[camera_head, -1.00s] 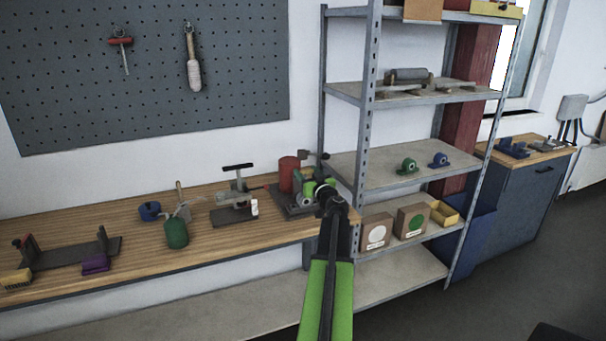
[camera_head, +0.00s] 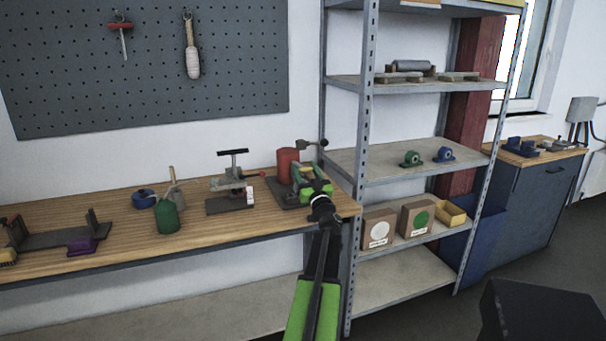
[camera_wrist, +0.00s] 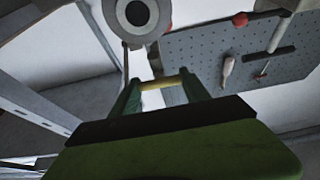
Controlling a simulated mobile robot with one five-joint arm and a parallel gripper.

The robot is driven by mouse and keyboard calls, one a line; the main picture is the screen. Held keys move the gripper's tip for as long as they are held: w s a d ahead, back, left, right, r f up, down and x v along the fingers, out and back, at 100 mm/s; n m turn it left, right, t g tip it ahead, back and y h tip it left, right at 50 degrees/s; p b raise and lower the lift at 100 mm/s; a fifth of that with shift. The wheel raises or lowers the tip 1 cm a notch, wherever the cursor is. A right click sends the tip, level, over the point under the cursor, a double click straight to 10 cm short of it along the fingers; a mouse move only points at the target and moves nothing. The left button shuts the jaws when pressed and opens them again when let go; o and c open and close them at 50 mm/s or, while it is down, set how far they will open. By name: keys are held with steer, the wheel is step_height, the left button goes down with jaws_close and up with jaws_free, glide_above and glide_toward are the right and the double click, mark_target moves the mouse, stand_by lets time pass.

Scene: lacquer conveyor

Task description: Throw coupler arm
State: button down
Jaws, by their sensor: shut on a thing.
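At the right end of the bench (camera_head: 110,238) stands a dark-based fixture with a red cylinder (camera_head: 287,163) and a dark lever with a round knob (camera_head: 323,142). My gripper (camera_head: 312,180) reaches in at the fixture's right front side, below that lever. In the wrist view its two green fingers (camera_wrist: 160,88) are shut on a pale yellow bar (camera_wrist: 159,85). I cannot tell for certain whether this bar is the coupler arm. A grey ringed cylinder end (camera_wrist: 137,12) is just beyond the fingers. My gripper hides part of the fixture in the head view.
A small press with a T-handle (camera_head: 232,153), a green can (camera_head: 167,217) and a blue ring (camera_head: 144,199) stand left on the bench. A metal shelf (camera_head: 350,160) rises close at the right, with boxes (camera_head: 417,216) on it.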

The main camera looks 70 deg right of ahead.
steer(key=shift+w+r, duration=0.1)
steer(key=shift+w, duration=0.05)
steer(key=c, duration=0.5)
jaws_free()
steer(key=b+v, duration=0.6)
steer(key=v, duration=1.1)
steer(key=shift+s+b, duration=0.3)
steer(key=shift+c, duration=0.6)
